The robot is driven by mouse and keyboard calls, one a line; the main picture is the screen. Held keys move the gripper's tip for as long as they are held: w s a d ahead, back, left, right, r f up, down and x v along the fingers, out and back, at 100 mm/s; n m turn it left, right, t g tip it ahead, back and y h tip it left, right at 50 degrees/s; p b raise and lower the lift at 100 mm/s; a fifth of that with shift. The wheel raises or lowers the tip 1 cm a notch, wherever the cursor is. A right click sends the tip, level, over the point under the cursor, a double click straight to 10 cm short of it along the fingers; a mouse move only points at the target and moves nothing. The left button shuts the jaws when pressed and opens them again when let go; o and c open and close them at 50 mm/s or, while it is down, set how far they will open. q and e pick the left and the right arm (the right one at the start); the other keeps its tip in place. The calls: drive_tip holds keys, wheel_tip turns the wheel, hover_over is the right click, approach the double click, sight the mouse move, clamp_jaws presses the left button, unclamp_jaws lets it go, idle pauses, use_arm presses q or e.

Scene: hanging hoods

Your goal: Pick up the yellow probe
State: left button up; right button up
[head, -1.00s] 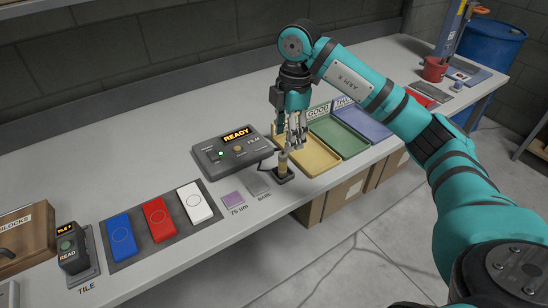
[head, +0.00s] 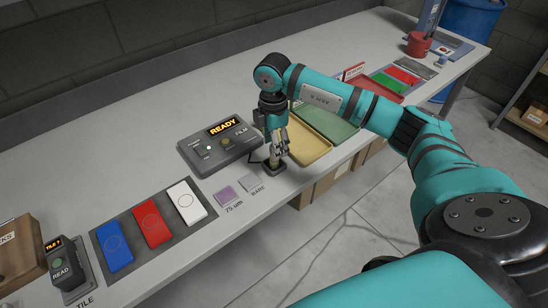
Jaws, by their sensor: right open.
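The yellow probe (head: 274,160) stands upright in a small dark holder (head: 272,170) on the bench, in front of the grey film gauge. It looks tan-yellow, and its upper part is hidden by my gripper. My right gripper (head: 277,148) points down at the probe's top with its fingers open. The fingertips overlap the probe in the picture; I cannot tell whether they touch it. My left gripper is not in view.
The film gauge (head: 219,146) reads READY, just left of the probe. Yellow (head: 312,149) and green (head: 335,128) trays lie to the right. Purple (head: 226,195) and grey (head: 251,184) squares, then white (head: 186,201), red (head: 152,226) and blue (head: 115,247) tiles, lie front left.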

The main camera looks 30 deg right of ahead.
drive_tip(key=shift+s+f+p, duration=0.1)
drive_tip(key=shift+f+p, duration=0.2)
drive_tip(key=shift+f, duration=0.2)
wheel_tip(320, 180, down, 4)
drive_tip(key=shift+d+r+p, duration=0.15)
drive_tip(key=shift+p, duration=0.5)
drive_tip(key=shift+f, duration=0.45)
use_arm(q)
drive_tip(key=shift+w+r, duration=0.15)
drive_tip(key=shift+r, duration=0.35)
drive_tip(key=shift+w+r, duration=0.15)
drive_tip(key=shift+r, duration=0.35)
use_arm(e)
drive_tip(key=shift+c, duration=0.3)
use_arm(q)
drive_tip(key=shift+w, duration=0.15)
use_arm(e)
clamp_jaws()
